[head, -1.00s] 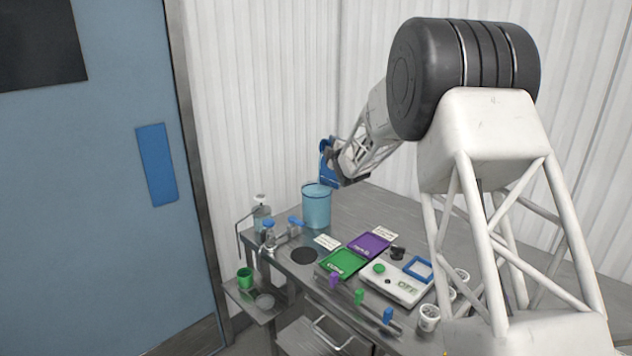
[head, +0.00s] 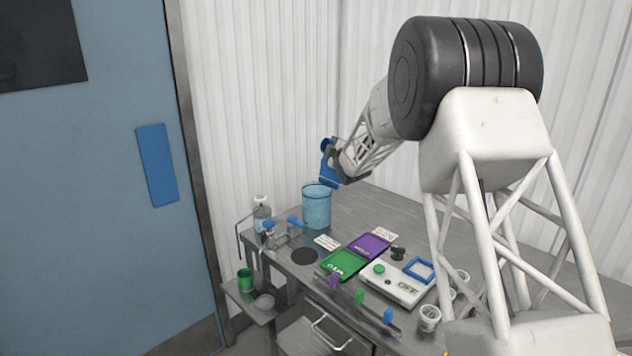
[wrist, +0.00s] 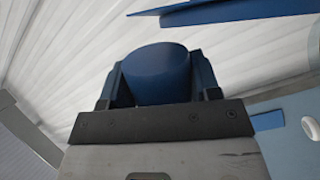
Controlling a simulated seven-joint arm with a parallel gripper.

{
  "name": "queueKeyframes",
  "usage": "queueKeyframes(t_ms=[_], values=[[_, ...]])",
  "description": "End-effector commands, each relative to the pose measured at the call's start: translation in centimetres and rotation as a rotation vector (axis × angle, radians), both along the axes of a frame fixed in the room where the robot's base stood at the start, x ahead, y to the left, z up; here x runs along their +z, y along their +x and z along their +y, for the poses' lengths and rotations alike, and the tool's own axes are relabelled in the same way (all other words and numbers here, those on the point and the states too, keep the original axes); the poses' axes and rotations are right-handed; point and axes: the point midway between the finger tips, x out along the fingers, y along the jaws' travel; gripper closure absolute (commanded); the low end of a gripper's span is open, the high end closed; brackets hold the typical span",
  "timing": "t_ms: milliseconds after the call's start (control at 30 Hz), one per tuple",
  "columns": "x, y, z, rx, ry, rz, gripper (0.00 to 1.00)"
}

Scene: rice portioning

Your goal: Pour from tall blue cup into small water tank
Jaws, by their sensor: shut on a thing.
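My gripper (head: 338,168) is shut on the tall blue cup (head: 327,160), just above and slightly right of the rim of the small water tank. In the wrist view the blue cup (wrist: 158,75) sits between the two dark blue fingers. The cup looks tilted in the head view; its exact angle and its contents are hard to tell. The small water tank (head: 316,209) is a light blue, see-through cylinder standing upright at the back left of the table. No stream from the cup is clearly visible.
A pump bottle (head: 262,218) and a blue-handled tap (head: 280,234) stand left of the tank. Green (head: 343,263) and purple (head: 369,246) trays and a scale (head: 398,283) lie in front. A green cup (head: 245,279) stands on a low side shelf. The table's back right is clear.

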Motion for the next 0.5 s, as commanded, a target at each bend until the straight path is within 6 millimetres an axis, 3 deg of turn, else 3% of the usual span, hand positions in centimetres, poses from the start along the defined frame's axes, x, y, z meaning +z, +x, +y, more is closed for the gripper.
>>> queueKeyframes(t_ms=[300,500], values=[[0.71,0.08,-0.19,-0.008,0.166,0.096,0.7],[0.74,0.07,-0.19,-0.009,0.179,0.102,0.7]])
